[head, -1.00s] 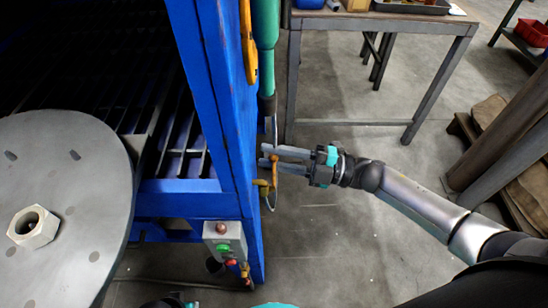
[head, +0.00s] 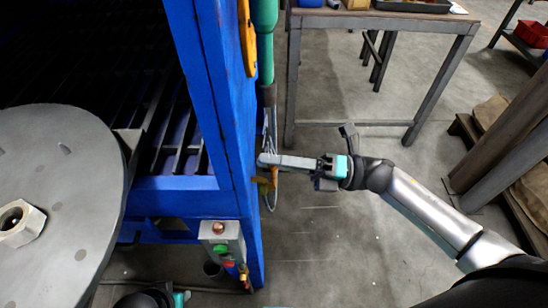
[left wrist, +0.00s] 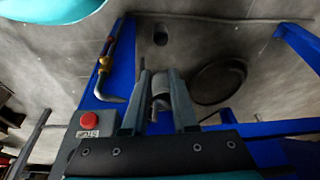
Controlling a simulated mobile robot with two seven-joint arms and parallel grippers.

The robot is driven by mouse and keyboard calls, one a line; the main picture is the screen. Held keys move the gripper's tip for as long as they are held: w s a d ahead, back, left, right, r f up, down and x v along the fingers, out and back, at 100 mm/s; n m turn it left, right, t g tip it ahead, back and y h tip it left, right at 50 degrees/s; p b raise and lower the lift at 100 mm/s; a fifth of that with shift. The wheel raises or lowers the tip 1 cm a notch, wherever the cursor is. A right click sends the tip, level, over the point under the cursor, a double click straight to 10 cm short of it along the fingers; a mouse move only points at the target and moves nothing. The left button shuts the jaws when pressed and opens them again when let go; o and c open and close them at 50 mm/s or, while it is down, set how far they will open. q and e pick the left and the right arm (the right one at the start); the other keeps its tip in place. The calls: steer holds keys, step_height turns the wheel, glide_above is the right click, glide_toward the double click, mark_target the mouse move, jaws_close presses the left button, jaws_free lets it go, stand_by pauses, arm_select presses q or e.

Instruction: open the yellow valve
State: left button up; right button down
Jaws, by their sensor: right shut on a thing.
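The yellow valve (head: 273,179) is a small orange-yellow handle at the right side of the blue frame, below a green and grey hose. Only a little of it shows under my right gripper (head: 262,160). That gripper reaches in from the right and is shut on the valve handle. Its fingers are seen nearly edge-on, one over the other, so the grip itself is mostly hidden. In the left wrist view my left gripper (left wrist: 160,82) has its two fingers apart, with a grey cylindrical shape seen between them. I cannot tell how far behind them that shape is.
The blue frame (head: 210,100) stands close to the left of my right gripper. A control box (head: 222,232) with buttons is below. A large grey disc (head: 60,190) fills the left. A workbench (head: 380,22) stands behind.

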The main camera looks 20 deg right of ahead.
arm_select(q)
steer(key=shift+w+r, duration=0.1)
steer(key=shift+r, duration=0.2)
arm_select(e)
steer(key=shift+s+a+f+n, duration=0.15)
steer(key=shift+s+f+n, duration=0.05)
steer(key=shift+s+n, duration=0.2)
arm_select(q)
steer(key=shift+r, duration=0.1)
arm_select(e)
steer(key=shift+g, duration=0.3)
steer(key=c, duration=0.7)
jaws_free()
steer(key=shift+s, duration=0.1)
steer(key=shift+o, duration=0.2)
steer(key=shift+r, duration=0.15)
